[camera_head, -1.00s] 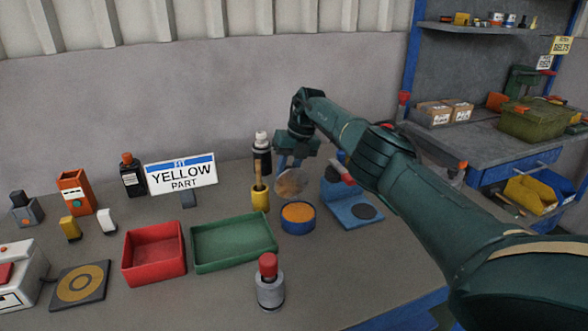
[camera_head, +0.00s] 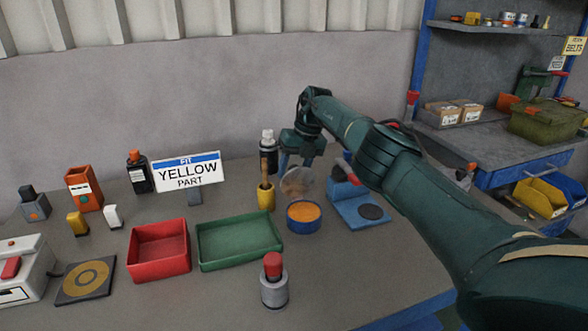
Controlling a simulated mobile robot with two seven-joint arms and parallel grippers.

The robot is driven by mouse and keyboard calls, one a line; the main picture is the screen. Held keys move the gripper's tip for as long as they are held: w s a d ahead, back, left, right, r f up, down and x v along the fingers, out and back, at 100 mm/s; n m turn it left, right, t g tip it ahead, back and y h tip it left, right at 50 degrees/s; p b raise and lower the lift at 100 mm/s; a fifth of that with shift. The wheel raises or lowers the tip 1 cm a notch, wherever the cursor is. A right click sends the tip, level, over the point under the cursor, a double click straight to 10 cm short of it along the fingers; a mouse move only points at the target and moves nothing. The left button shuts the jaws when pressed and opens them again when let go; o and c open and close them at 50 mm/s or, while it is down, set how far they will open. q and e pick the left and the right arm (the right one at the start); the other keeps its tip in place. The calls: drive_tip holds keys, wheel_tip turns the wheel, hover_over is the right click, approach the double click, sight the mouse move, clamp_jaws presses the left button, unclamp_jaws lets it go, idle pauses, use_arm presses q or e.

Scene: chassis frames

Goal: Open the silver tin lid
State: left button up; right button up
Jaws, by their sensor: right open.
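The round blue tin (camera_head: 304,222) stands on the workbench, with orange contents showing in its open top. Its silver lid (camera_head: 297,183) stands raised and tilted at the tin's back edge. My right gripper (camera_head: 296,164) is just above and behind the lid, pointing down, with its jaws open. The overlap hides whether a finger touches the lid. My left gripper is not in view.
A green tray (camera_head: 240,258) and a red tray (camera_head: 159,273) lie left of the tin. A yellow cup (camera_head: 265,199) stands close at its left, a blue device (camera_head: 352,209) close at its right. A red-capped grey cylinder (camera_head: 274,288) stands in front.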

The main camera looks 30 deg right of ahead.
drive_tip(key=v, duration=1.3)
